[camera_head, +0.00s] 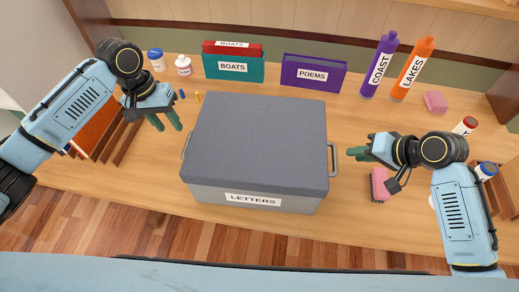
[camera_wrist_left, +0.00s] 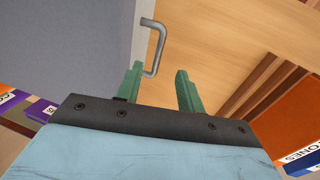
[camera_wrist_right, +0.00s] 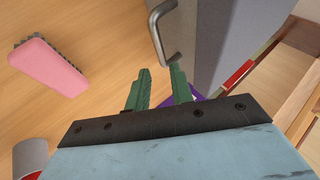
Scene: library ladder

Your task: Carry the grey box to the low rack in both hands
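The grey box (camera_head: 258,150), labelled LETTERS with a darker lid, stands on the wooden table in the middle of the head view. It has a metal handle on each side. My left gripper (camera_head: 170,123) is open and empty, off the box's left side; the left handle (camera_wrist_left: 158,48) shows just beyond its fingers (camera_wrist_left: 160,88). My right gripper (camera_head: 353,153) is open and empty, a little right of the right handle (camera_head: 333,160). That handle (camera_wrist_right: 160,35) lies ahead of the right fingers (camera_wrist_right: 160,88) in the right wrist view. I cannot identify the low rack.
Behind the box stand a BOATS file (camera_head: 233,68), a POEMS file (camera_head: 312,73), and COAST (camera_head: 378,70) and LAKES (camera_head: 412,72) bottles. A pink-backed brush (camera_wrist_right: 48,67) lies near my right gripper. A wooden holder with books (camera_head: 98,130) is at left.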

